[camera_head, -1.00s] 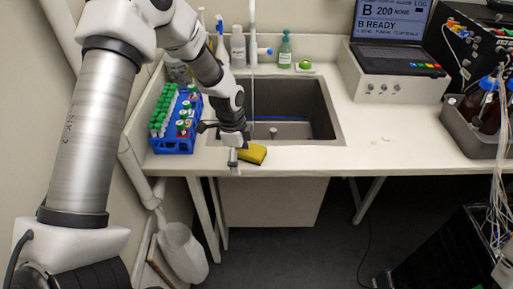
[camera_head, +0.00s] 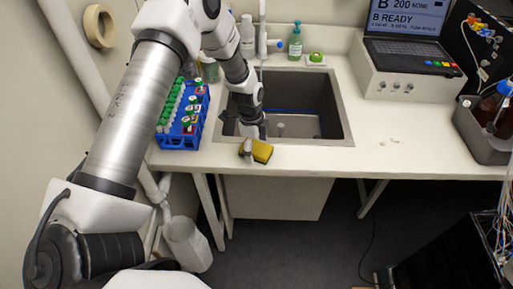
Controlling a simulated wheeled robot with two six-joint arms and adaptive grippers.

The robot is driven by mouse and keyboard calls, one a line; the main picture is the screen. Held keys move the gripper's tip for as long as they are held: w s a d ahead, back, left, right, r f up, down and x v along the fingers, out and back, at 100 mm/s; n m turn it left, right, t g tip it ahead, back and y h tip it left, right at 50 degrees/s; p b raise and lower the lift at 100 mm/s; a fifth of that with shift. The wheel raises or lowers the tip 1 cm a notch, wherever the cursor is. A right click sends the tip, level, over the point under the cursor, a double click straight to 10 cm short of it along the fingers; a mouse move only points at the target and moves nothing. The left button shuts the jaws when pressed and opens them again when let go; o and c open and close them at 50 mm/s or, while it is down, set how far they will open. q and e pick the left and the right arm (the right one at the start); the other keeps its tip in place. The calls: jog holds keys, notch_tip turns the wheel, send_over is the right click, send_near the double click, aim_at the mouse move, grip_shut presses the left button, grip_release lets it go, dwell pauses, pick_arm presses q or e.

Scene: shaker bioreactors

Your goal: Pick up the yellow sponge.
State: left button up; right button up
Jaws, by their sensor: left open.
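The yellow sponge (camera_head: 261,152) with a dark side lies on the front edge of the counter, just in front of the sink. My left gripper (camera_head: 246,150) is at the sponge's left end, pointing down. It is open, and one light fingertip shows beside the sponge; I cannot tell whether it touches it. The other finger is hidden or too small to make out. My right gripper is not in view.
The sink (camera_head: 338,120) lies right behind the sponge. A blue rack (camera_head: 180,139) of green-capped tubes stands to the left. Bottles, including a green soap bottle (camera_head: 296,42), stand behind. The counter (camera_head: 400,140) to the right is mostly clear.

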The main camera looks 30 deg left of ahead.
aim_at(257, 148)
pick_arm(q)
jog(key=shift+s+r, duration=0.1)
jog(key=shift+s, duration=0.05)
jog(key=c, duration=1)
jog(key=shift+r+b, duration=0.45)
jog(key=shift+r, duration=0.15)
notch_tip(257, 148, up, 2)
jog(key=shift+d+r+b, duration=0.1)
jog(key=shift+b, duration=0.45)
jog(key=s+d+r+b, duration=0.1)
jog(key=s+d+b, duration=0.3)
jog(key=s, duration=1)
jog(key=d, duration=0.3)
jog(key=shift+d+r, duration=0.2)
jog(key=shift+r, duration=0.1)
jog(key=shift+o, duration=0.7)
jog(key=shift+s, duration=0.1)
jog(key=shift+c, duration=1.3)
